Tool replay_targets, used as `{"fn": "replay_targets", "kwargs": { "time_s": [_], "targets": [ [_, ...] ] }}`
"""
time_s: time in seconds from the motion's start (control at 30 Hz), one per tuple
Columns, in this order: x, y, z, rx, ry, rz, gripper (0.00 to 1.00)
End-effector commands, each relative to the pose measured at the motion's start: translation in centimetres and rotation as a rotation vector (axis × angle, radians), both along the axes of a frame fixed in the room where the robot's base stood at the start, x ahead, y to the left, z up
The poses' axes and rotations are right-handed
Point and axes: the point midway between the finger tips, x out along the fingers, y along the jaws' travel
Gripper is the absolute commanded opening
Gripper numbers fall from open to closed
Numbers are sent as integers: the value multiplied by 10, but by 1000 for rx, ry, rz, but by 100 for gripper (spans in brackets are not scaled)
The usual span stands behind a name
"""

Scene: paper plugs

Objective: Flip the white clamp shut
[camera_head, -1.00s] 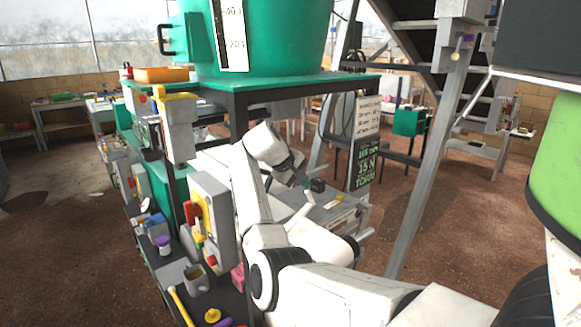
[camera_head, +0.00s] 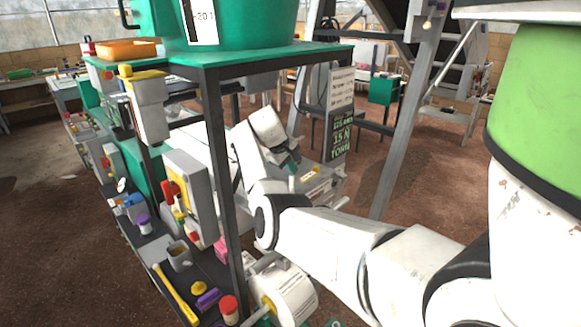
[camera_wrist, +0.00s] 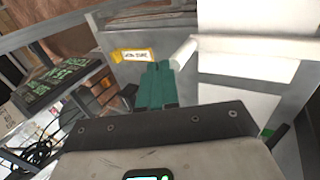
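In the wrist view a pale white bar with a rounded end (camera_wrist: 183,52) lies over a grey surface, which I take to be the white clamp. It joins or overlaps a longer white crossbar (camera_wrist: 245,57) to its right. My gripper (camera_wrist: 159,66) shows as two teal fingers side by side, with no clear gap and nothing visible between them. Its tips are just left of the white bar's end; whether they touch it I cannot tell. In the head view my gripper (camera_head: 290,163) is small, above the grey machine behind the green table's leg. A white upright peg (camera_head: 291,184) stands near it.
A yellow-edged label (camera_wrist: 132,55) is left of the fingers. A dark sign (camera_head: 341,135) stands beyond the machine. The dark table leg (camera_head: 223,180) and a shelf with a grey mug (camera_head: 180,258) and several small parts are to the left. Brown floor is open at right.

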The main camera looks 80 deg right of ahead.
Motion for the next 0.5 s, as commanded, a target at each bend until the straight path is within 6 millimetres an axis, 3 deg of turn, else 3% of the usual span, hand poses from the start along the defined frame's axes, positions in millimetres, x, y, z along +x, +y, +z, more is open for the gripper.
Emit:
{"fn": "replay_targets", "kwargs": {
  "time_s": [0.03, 0.3, 0.5],
  "targets": [
    [-2, 0, -9, 9, -2, -1, 0],
    [-3, 1, -12, 13, -1, -1, 0],
    [-3, 2, -5, 13, -1, -1, 0]
  ]
}}
